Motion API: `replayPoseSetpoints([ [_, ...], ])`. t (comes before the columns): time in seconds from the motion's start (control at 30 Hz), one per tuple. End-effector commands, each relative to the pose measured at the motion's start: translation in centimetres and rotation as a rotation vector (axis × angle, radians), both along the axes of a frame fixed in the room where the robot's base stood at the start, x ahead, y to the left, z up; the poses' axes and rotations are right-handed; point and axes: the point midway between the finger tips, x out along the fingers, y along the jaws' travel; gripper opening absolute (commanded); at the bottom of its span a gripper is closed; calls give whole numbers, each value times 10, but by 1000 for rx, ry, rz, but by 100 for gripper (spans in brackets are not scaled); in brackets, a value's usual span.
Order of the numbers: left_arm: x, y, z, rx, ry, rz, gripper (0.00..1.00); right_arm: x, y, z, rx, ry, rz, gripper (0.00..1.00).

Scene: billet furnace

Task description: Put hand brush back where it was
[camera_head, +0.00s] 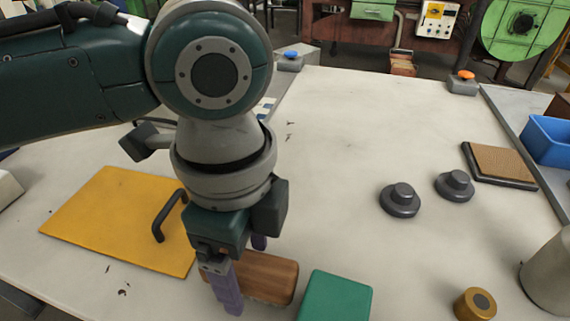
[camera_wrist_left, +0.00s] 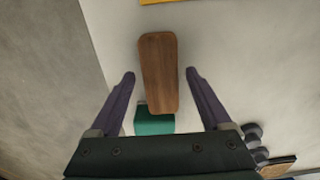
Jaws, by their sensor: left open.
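The hand brush is most likely the brown wooden block (camera_head: 265,278) lying on the pale table near the front; no bristles show. It also shows in the left wrist view (camera_wrist_left: 160,70), lengthwise between the fingers. My left gripper (camera_head: 245,278) points down over it, open, with one purple finger on each side. In the wrist view its fingers (camera_wrist_left: 160,75) have a visible gap to the block on both sides. Part of the block is hidden behind the near finger in the head view. My right gripper is not in view.
A green block (camera_head: 336,297) lies close right of the wooden block. A yellow plate (camera_head: 110,215) lies to the left, with a dark handle. Two dark knobs (camera_head: 400,200), a brown pad (camera_head: 502,162), a brass cylinder (camera_head: 475,304) and a blue bin (camera_head: 550,140) are at right. The table's middle is clear.

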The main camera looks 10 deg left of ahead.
Motion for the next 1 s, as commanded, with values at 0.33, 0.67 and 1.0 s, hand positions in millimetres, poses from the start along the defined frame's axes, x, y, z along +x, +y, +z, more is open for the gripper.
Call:
replayPoseSetpoints([
  [0.33,2,-1,78,-3,-6,-1,82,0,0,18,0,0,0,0],
  [0.67,1,0,115,-2,-1,1,82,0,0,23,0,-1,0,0],
  [1.0,-26,-37,92,-184,-16,139,82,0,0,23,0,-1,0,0],
])
